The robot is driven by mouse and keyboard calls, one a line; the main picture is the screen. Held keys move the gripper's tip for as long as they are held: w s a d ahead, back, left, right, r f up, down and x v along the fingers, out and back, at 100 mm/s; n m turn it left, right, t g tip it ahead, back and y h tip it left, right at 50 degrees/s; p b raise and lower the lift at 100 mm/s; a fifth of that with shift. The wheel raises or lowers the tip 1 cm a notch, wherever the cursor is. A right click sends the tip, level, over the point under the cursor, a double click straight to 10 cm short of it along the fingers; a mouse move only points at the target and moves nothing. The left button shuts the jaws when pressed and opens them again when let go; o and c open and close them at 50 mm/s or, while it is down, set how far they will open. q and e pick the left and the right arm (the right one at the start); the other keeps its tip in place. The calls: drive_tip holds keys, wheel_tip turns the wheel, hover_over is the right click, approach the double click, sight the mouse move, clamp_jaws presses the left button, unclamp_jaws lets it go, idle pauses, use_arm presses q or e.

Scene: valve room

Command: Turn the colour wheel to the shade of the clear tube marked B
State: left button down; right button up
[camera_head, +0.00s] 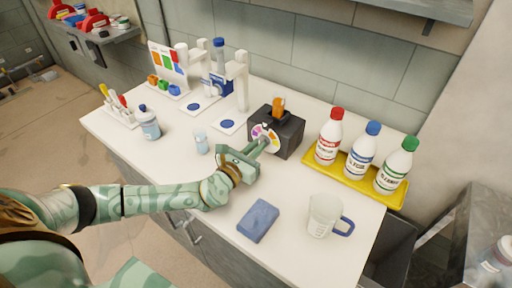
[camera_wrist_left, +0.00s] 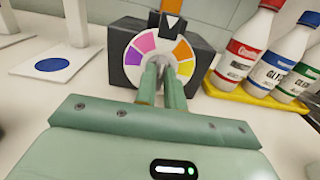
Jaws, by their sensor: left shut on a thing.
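The colour wheel (camera_head: 258,130) is a white disc with coloured wedges on the front of a dark box (camera_head: 290,134). In the left wrist view the wheel (camera_wrist_left: 143,44) shows pink and purple wedges to the left and orange and yellow ones to the right. A white pointer (camera_wrist_left: 172,22) marks its top; an orange wedge lies just right of it. My left gripper (camera_wrist_left: 163,70) is shut on the small grey knob at the wheel's centre. An orange tube (camera_head: 279,104) stands in the box top. I cannot read a letter B on any tube. My right gripper is not in view.
A yellow tray (camera_head: 311,164) with three capped bottles stands right of the box. A white stand (camera_head: 241,82), a small glass (camera_head: 201,142) and a bottle (camera_head: 149,124) are to the left.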

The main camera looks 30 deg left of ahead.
use_arm(q)
drive_tip(key=n+b, duration=0.2)
drive_tip(key=n, duration=0.1)
drive_tip(key=shift+f, duration=0.25)
drive_tip(key=shift+a+r+n+b, duration=0.1)
drive_tip(key=shift+n+b, duration=1.05)
drive_tip(key=shift+n, duration=1.25)
drive_tip(key=c, duration=1.5)
unclamp_jaws()
drive_tip(key=s, duration=0.5)
drive_tip(key=s+a, duration=0.1)
drive_tip(key=s, duration=0.4)
drive_tip(key=s+a, duration=0.1)
drive_tip(key=s, duration=0.4)
drive_tip(key=shift+a+b, duration=0.1)
drive_tip(key=shift+b, duration=0.3)
drive_tip(key=shift+s, duration=0.6)
